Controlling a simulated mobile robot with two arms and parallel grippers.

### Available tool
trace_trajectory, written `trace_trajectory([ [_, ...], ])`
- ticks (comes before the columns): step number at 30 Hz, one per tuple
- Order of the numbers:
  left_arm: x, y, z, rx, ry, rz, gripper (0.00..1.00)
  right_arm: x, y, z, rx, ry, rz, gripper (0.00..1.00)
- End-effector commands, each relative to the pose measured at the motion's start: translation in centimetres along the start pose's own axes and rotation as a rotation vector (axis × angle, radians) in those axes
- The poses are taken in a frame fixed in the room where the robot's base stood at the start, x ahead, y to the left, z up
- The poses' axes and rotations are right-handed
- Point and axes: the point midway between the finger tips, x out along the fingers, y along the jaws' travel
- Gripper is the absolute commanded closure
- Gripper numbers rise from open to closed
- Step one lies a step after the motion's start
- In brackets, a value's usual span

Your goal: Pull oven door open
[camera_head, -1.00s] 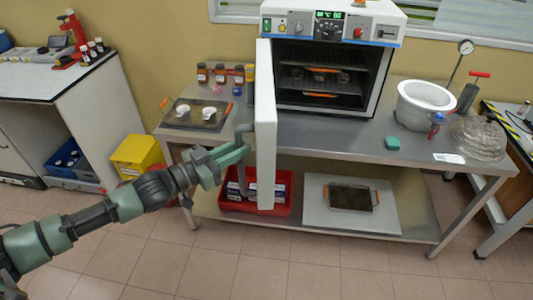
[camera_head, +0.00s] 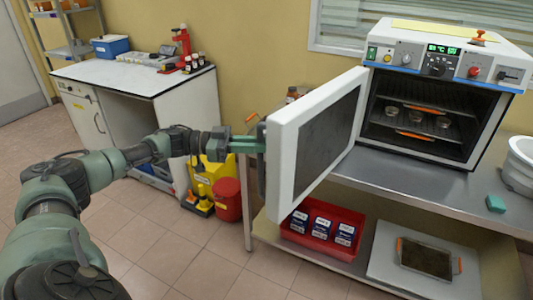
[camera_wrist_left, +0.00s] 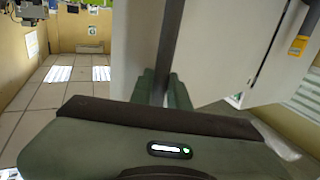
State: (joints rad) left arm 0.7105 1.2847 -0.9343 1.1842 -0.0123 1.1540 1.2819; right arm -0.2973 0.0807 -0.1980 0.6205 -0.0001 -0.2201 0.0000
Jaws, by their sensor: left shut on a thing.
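The white oven (camera_head: 425,100) stands on the metal bench at the right of the head view. Its door (camera_head: 318,145) is swung wide open on the left-hand side, with its dark inner window facing me. My left gripper (camera_head: 250,145) is at the door's outer side, shut on the grey handle (camera_head: 262,160). In the left wrist view the green fingers (camera_wrist_left: 162,88) close around the dark handle bar (camera_wrist_left: 172,35), beside the pale door face (camera_wrist_left: 225,50). The grip itself is partly hidden behind the door edge in the head view. My right gripper is not in view.
The oven chamber shows racks with small dishes (camera_head: 418,118). A red tray (camera_head: 322,228) of boxes sits on the lower shelf below the door. A red bin (camera_head: 228,200) and yellow bucket (camera_head: 212,175) stand on the floor behind my arm. Tiled floor is free in front.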

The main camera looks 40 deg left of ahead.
Motion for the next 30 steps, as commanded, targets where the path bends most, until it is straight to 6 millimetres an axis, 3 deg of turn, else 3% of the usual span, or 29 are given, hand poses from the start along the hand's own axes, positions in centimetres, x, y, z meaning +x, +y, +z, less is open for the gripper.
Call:
trace_trajectory([
  [6,-0.43,-0.83,-0.69,0.005,0.015,0.009,1.0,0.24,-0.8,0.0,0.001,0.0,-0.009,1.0],
  [17,-0.44,-0.87,-0.79,0.006,0.017,0.011,1.0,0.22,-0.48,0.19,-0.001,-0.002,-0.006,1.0],
  [18,-0.44,-0.87,-0.79,0.006,0.017,0.011,0.8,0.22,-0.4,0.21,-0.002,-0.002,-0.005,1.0],
  [20,-0.44,-0.84,-0.73,0.006,0.015,0.011,0.64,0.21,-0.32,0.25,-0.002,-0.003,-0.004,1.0],
  [30,-0.61,-0.69,-0.27,0.002,0.007,0.015,0.61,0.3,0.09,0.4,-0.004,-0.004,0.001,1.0],
])
